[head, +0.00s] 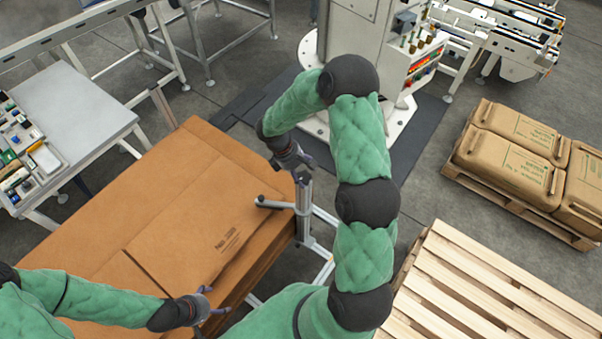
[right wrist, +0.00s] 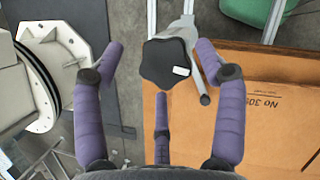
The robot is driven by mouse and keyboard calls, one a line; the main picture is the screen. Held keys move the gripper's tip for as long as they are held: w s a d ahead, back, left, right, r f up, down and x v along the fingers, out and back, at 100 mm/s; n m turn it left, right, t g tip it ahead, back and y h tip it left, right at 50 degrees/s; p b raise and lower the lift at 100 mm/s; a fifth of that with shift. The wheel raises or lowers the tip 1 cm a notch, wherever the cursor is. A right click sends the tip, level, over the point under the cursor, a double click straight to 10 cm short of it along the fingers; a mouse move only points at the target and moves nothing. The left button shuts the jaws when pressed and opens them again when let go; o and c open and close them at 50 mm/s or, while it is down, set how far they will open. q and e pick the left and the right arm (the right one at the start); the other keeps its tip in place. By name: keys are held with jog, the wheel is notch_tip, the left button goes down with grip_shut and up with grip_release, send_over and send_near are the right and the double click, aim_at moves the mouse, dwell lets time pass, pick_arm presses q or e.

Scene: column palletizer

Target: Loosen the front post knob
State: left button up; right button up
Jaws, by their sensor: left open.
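The front post knob, a black lobed knob with a small white mark (right wrist: 165,62), shows in the right wrist view. It lies between the spread purple fingers of my right gripper (right wrist: 159,48), nearer the right finger; I see no clear contact. In the head view my right gripper (head: 302,167) is over the top of the grey post (head: 303,215) and hides the knob there. A short side arm with a dark end (head: 264,201) sticks out left from the post. My left gripper (head: 211,303) is open and empty over the front of the cardboard.
A stack of brown cardboard (head: 190,190) lies beside the post on the left. A wooden pallet (head: 480,290) is at the lower right, and a pallet with brown sacks (head: 510,145) is behind it. A white machine base (head: 395,125) stands beyond the post.

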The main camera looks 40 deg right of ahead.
jog(key=v, duration=1.2)
jog(key=shift+s+f, duration=0.15)
dwell(0.5)
